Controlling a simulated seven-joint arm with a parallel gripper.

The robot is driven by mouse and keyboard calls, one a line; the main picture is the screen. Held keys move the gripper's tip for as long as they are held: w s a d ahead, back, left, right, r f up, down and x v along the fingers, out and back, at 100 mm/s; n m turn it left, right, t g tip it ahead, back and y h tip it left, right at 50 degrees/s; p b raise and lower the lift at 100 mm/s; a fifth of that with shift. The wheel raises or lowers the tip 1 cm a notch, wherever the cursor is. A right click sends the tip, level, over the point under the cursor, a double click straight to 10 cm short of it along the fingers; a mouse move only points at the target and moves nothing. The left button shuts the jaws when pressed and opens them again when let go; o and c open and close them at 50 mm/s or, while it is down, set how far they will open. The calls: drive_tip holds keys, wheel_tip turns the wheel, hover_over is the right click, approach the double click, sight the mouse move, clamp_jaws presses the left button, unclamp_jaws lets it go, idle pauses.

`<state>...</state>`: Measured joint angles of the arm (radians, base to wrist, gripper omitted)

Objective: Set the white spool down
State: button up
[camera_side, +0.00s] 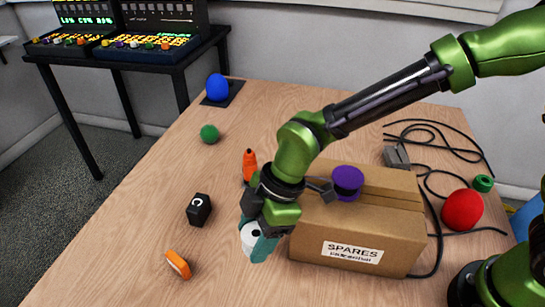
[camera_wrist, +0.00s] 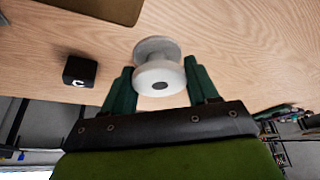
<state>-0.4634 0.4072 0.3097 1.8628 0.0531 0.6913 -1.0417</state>
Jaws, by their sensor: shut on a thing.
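The white spool (camera_wrist: 158,78) is between the two green fingers of my gripper (camera_wrist: 160,88) in the wrist view. In the side view, my gripper (camera_side: 257,243) is at the front left of the cardboard box, with part of the white spool (camera_side: 251,238) showing between its fingers. The gripper is shut on the spool. The spool is close above the wooden table (camera_side: 130,235); I cannot tell if it touches it. The fingers hide part of the spool in the side view.
A cardboard box (camera_side: 310,230) marked SPARES stands right of my gripper, with a purple spool (camera_side: 347,180) on top. The front left table is mostly clear.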

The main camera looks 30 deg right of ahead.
drive_tip(key=w+d+n+g, duration=0.3)
drive_tip(key=w+d+n, duration=0.3)
drive_tip(key=w+n, duration=0.35)
drive_tip(key=shift+h, duration=0.5)
drive_tip(key=f, duration=0.9)
drive_tip(key=shift+w+f, duration=0.2)
drive_tip(key=shift+w, duration=0.15)
drive_tip(key=shift+f, duration=0.15)
drive_tip(key=o, duration=1)
drive_tip(key=shift+o, duration=0.2)
